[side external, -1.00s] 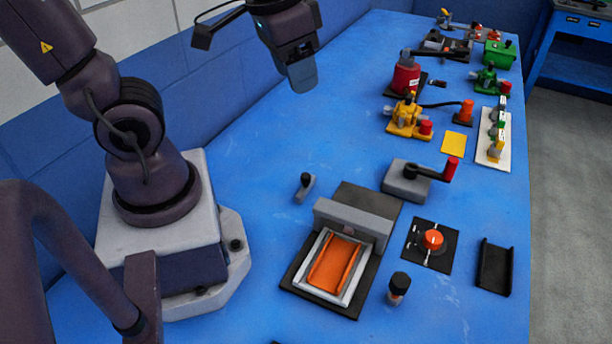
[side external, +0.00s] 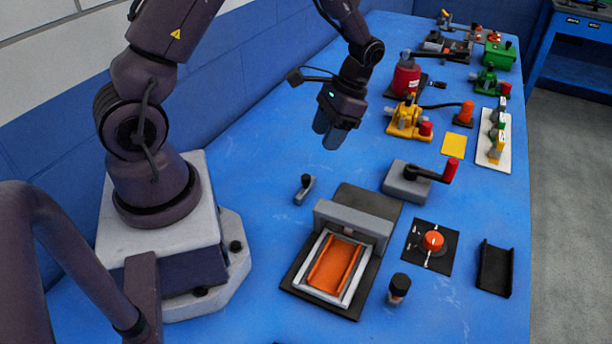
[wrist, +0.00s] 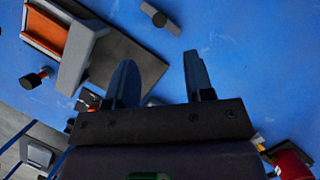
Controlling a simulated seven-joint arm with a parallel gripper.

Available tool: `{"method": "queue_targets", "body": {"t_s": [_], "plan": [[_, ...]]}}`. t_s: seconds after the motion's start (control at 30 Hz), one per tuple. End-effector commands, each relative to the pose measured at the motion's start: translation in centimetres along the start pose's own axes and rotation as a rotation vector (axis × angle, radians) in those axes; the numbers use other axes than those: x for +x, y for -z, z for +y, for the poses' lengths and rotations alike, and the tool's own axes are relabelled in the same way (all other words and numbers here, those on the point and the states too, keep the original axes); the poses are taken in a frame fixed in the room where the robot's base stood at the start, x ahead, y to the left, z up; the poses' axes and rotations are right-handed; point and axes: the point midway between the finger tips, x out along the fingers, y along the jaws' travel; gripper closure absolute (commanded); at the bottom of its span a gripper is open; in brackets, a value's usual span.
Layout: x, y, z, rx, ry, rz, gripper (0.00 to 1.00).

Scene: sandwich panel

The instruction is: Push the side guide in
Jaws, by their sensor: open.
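A fixture on the blue bench has an orange tray (side external: 334,265) in a pale frame on a black base plate (side external: 365,200). A grey upright block (side external: 352,222) spans the plate behind the tray; it also shows in the wrist view (wrist: 82,55). A small grey piece with a black knob (side external: 305,188) lies apart, left of the plate, and shows at the top of the wrist view (wrist: 160,14). I cannot tell which part is the side guide. My gripper (side external: 331,134) is open and empty, above the bench behind the fixture; its fingers (wrist: 160,75) touch nothing.
A black-capped peg (side external: 399,287) stands right of the tray. A grey block with a red-handled crank (side external: 408,182) stands behind right, and a red knob on a black plate (side external: 432,241) lies right. Yellow clamps (side external: 408,120) stand farther back.

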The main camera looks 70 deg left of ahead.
Motion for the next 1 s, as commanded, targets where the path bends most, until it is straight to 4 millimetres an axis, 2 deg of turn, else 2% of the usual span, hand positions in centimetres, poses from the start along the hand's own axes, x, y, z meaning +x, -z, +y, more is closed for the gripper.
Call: {"method": "queue_targets", "body": {"t_s": [0.3,0.5,0.7,1.0], "plan": [[6.6,-0.2,0.0,-0.003,-0.003,-0.006,0.52],[9.9,-0.1,0.0,-0.002,-0.001,-0.004,0.52],[11.4,-0.1,0.0,-0.003,-0.001,-0.001,0.52],[11.6,-0.1,0.0,-0.003,-0.001,0.0,0.52]]}}
